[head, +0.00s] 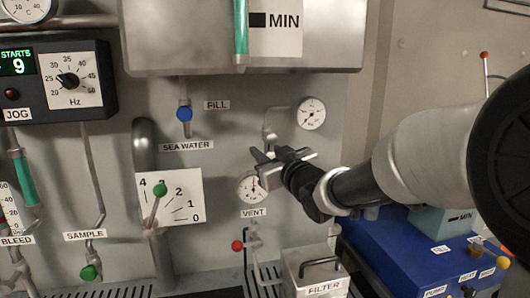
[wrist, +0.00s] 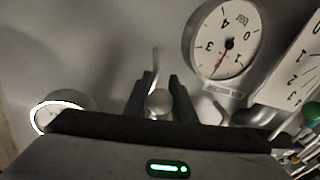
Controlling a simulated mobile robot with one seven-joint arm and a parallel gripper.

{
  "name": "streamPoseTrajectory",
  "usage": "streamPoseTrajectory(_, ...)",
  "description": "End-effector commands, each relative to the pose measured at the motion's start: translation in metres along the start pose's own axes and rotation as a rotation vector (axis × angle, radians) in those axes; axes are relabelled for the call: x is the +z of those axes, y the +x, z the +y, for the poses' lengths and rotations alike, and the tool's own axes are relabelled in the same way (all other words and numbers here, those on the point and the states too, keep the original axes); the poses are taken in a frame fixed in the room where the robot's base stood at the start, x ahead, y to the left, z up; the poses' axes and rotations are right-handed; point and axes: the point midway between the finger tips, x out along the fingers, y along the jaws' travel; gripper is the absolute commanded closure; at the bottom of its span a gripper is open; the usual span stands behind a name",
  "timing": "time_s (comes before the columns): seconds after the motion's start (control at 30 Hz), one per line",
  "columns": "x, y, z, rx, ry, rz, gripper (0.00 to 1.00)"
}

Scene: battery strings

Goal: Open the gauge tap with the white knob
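A small pale knob (wrist: 158,103) on a thin lever (wrist: 155,68) shows in the wrist view, between the two dark fingers of my gripper (wrist: 160,90). The fingers stand about one knob's width apart; whether they press on it I cannot tell. In the head view my gripper (head: 262,155) is at the wall panel, below a bent grey pipe (head: 270,122) left of a round gauge (head: 311,113). The knob is hidden there behind my gripper. A second round gauge (head: 252,188) sits just below my gripper, above the VENT label; my gripper covers its upper edge.
A blue-knobbed valve (head: 184,114) and a green-knobbed lever (head: 160,189) on a 0–4 scale are to the left. A red knob (head: 237,246) is below. The grey FILTER box (head: 312,272) and a blue cabinet (head: 410,255) stand low and right.

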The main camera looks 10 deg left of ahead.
Motion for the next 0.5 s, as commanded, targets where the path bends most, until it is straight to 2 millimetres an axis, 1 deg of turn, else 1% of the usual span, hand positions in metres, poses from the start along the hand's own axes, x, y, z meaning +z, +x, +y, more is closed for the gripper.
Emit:
streamPoseTrajectory(0.27,0.0007,0.0001,-0.0017,0.001,0.034,0.007,0.99)
streamPoseTrajectory(0.5,-0.0004,0.0013,-0.0073,0.006,0.166,0.033,0.99)
